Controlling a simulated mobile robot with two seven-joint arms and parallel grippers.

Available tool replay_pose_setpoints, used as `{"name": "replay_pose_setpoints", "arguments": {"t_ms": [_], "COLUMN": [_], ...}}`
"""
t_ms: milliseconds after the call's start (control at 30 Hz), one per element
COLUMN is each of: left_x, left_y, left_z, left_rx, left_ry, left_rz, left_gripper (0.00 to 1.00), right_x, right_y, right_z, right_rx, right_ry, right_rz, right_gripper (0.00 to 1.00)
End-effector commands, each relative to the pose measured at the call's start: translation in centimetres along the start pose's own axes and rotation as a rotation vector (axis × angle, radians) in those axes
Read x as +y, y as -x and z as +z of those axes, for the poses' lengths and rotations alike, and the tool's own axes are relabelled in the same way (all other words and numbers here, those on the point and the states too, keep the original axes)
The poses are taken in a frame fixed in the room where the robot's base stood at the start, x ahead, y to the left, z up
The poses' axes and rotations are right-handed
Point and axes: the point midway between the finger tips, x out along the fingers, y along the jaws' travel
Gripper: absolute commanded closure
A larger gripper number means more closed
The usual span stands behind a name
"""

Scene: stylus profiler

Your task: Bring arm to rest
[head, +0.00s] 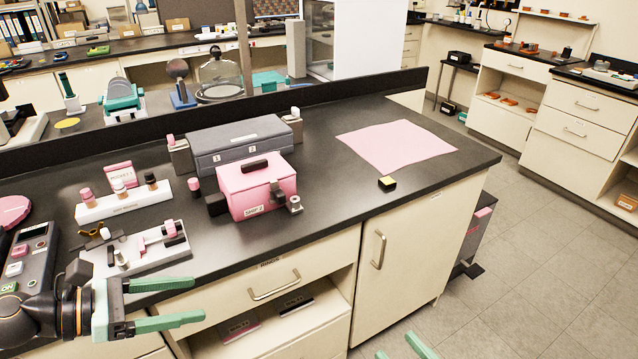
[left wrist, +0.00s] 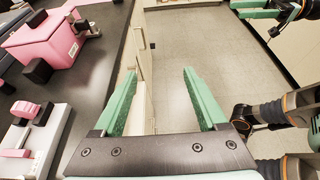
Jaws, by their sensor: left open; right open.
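My left gripper (head: 165,303) is open and empty, with green fingers spread apart in front of the bench's front edge at the lower left of the head view. In the left wrist view its fingers (left wrist: 158,98) stand apart with only the cabinet front and floor beyond them. My right gripper (head: 405,346) shows only as green fingertips at the bottom edge of the head view, apart from each other. Its green fingers also show at the top right of the left wrist view (left wrist: 255,9). Nothing is seen between them.
The black bench (head: 330,207) holds a pink box (head: 258,188), a grey case (head: 235,142), a pink sheet (head: 396,146), a small yellow-topped block (head: 387,183) and a white fixture (head: 150,248). A control panel (head: 28,262) sits far left. Open floor (head: 540,260) lies to the right.

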Motion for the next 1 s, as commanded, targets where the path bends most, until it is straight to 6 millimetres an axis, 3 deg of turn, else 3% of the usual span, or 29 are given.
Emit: {"name": "replay_pose_setpoints", "arguments": {"t_ms": [267,467,667,767,900,933,1000], "left_x": [-0.2,0.1,-0.8,-2.7,-6.7,-7.7,-9.6], "left_y": [-4.0,-6.3,-7.7,-8.0,-8.2,-8.2,-8.2], "left_z": [-0.2,-2.8,-9.7,-14.2,-20.0,-21.0,-23.0], "left_rx": [-0.225,-0.427,-0.66,-0.789,-0.981,0.993,0.955], "left_ry": [0.591,1.237,2.029,2.423,2.904,-2.908,-2.725], "left_rz": [0.048,0.107,0.209,0.279,0.395,-0.409,-0.409], "left_gripper": [0.25,0.25,0.25,0.25,0.25,0.25,0.25], "right_x": [0.8,1.3,1.7,1.7,1.6,1.6,1.4], "right_y": [0.1,0.7,2.1,3.2,4.7,5.0,5.6], "right_z": [4.2,8.6,13.9,16.5,19.6,20.1,21.2], "right_rx": [-0.123,-0.259,-0.426,-0.511,-0.617,-0.636,-0.673], "right_ry": [-0.013,-0.038,-0.081,-0.104,-0.137,-0.142,-0.155], "right_rz": [0.042,0.09,0.157,0.192,0.24,0.249,0.266], "right_gripper": [0.43,0.43,0.43,0.43,0.43,0.43,0.43]}}
